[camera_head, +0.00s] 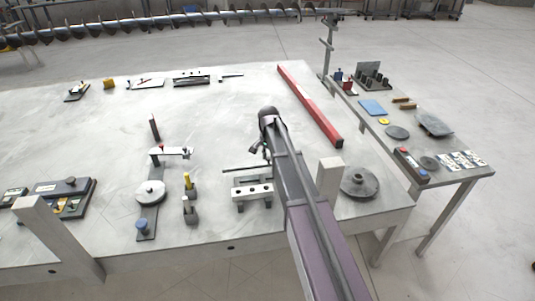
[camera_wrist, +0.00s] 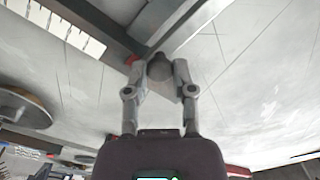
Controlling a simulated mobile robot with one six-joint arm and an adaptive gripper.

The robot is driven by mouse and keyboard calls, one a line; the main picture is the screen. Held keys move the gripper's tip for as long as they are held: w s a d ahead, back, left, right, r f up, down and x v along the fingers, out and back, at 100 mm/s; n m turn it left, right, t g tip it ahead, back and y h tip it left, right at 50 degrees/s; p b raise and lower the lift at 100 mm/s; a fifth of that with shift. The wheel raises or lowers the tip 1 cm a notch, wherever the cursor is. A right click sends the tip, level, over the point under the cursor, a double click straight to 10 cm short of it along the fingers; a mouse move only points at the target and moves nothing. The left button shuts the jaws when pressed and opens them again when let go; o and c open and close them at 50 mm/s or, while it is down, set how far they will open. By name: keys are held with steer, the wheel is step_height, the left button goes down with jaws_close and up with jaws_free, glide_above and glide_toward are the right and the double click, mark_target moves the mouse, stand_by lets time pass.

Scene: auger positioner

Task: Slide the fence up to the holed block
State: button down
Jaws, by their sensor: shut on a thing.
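The holed block (camera_head: 252,191) is a pale block with dark holes on a dark base, near the table's front edge in the head view. A thin dark bar (camera_head: 240,170), apparently the fence, lies just behind it with a gap between. My gripper (camera_head: 262,149) reaches down behind the bar's right end; my arm hides part of this area. In the wrist view my gripper (camera_wrist: 160,70) is shut on a rounded grey knob (camera_wrist: 159,68), beside a dark bar (camera_wrist: 108,30). Whether the knob belongs to the fence is hard to tell.
A white post (camera_head: 328,180) and a round grey disc (camera_head: 359,182) stand right of my arm. A clamp with a yellow top (camera_head: 188,190) and a fixture with a white disc (camera_head: 150,193) stand left. A long red bar (camera_head: 312,105) lies behind.

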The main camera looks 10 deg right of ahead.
steer(key=s, duration=1.2)
steer(key=shift+w, duration=0.1)
steer(key=shift+c, duration=2.3)
jaws_free()
steer(key=shift+w, duration=0.2)
